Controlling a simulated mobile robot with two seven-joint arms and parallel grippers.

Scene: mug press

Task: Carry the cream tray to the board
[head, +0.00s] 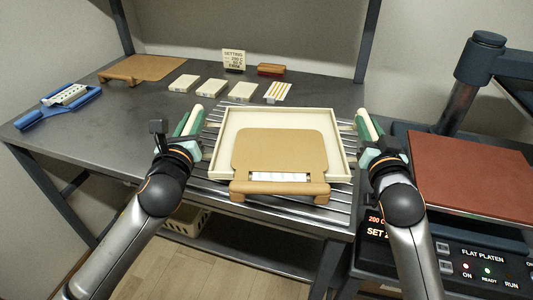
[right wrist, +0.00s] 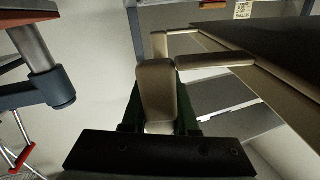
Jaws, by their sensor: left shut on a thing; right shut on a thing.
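The cream tray (head: 229,130) is level in the middle of the head view, over a slatted metal rack. A tan board (head: 280,150) with a wooden front bar and a white strip lies across it, hiding much of its floor and front rim. My left gripper (head: 189,121) is shut on the tray's left side. My right gripper (head: 367,124) is shut on its right side; a handle (right wrist: 205,60) shows between the pads in the right wrist view. I cannot tell whether the tray touches the rack. Another tan board (head: 145,67) lies at the back left of the table.
Several cream blocks (head: 211,88), a sign (head: 234,60) and a red-brown block (head: 271,69) stand behind the tray. A blue holder (head: 58,106) lies at far left. A press with a red-brown platen (head: 470,175) stands at right. The table's left middle is clear.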

